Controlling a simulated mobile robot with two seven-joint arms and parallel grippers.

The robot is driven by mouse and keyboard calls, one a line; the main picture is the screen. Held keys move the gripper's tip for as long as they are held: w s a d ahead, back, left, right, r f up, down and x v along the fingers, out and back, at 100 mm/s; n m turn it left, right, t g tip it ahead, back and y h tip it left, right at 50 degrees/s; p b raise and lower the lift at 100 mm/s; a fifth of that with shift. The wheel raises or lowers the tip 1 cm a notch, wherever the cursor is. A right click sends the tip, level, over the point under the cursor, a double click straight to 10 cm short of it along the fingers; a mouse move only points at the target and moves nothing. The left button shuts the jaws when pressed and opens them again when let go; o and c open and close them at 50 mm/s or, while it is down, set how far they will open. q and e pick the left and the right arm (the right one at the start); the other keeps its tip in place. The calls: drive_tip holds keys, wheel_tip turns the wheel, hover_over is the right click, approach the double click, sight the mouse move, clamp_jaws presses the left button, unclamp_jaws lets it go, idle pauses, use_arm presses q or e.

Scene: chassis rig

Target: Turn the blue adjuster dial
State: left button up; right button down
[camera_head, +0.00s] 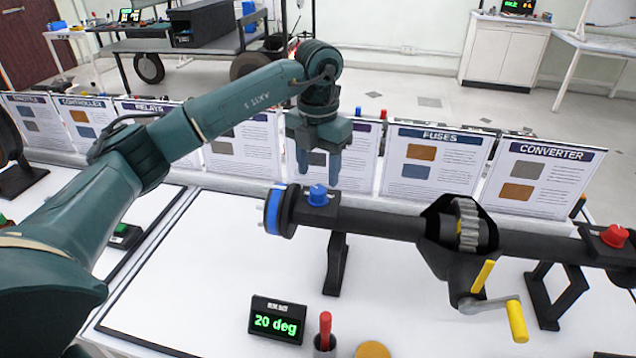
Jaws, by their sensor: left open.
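The blue adjuster dial (318,195) is a small blue knob on a black block at the left end of a dark axle (375,222). A blue ring (272,211) circles the axle's flanged end just left of it. My left gripper (319,172) hangs above the dial with its two fingers pointing down, open and apart from it. Nothing is between the fingers except the board seen behind them. A small black display (276,321) in front reads "20 deg". My right gripper is not in view.
A gear housing with a yellow-handled crank (516,320) sits mid-axle. A red knob (614,236) is at the right end. A red-handled tool (325,330) stands in front. Label boards (432,168) line the back. The white tabletop (200,270) at left front is clear.

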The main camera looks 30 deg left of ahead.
sight(318, 189)
use_arm(q)
wheel_tip(318, 189, up, 9)
drive_tip(key=shift+f, duration=0.1)
idle(0.6)
